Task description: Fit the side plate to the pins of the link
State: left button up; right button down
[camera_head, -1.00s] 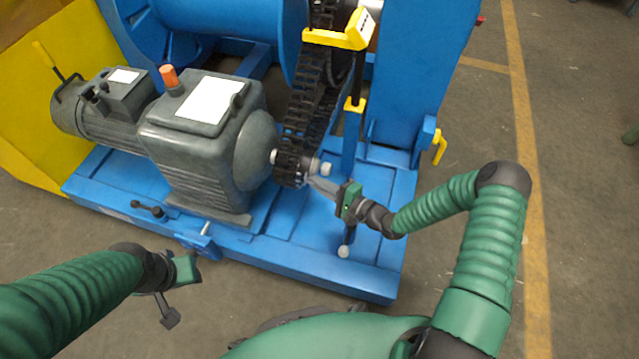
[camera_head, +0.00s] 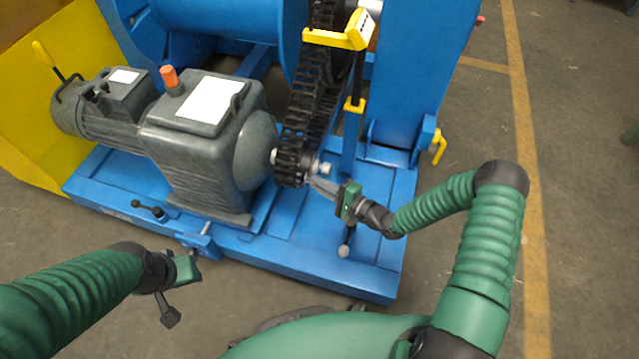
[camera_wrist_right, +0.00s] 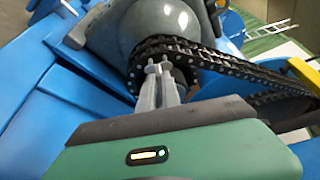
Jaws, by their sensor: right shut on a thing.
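The black roller chain (camera_head: 309,97) runs down around the small sprocket on the motor's shaft; it also shows in the right wrist view (camera_wrist_right: 210,57). My right gripper (camera_head: 314,184) has its fingertips at the lower right of the sprocket, close against the chain. In the right wrist view its two grey fingers (camera_wrist_right: 159,68) are close together on a small thing in front of the chain. I take this for the side plate, but it is too small to make out. The link and its pins cannot be told apart from the chain. My left gripper (camera_head: 180,285) hangs off the base, away from the chain; its jaws are unclear.
The grey motor and gearbox (camera_head: 200,140) stands on the blue base (camera_head: 290,260), left of the sprocket. A yellow-topped black post (camera_head: 355,110) rises behind my right gripper. A rod with a light ball end (camera_head: 345,249) is below it. The floor at right is clear.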

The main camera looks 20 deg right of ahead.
jog(key=shift+w+a, duration=0.65)
jog(key=shift+a, duration=0.25)
jog(key=c, duration=1.5)
grip_release()
jog(key=shift+a, duration=0.1)
jog(key=shift+s+d+r, duration=0.15)
jog(key=shift+s+d, duration=0.15)
jog(key=p+v, duration=0.2)
jog(key=v, duration=0.6)
jog(key=p+v, duration=0.3)
jog(key=v, duration=0.5)
jog(key=shift+f+p, duration=0.25)
jog(key=shift+p, duration=0.1)
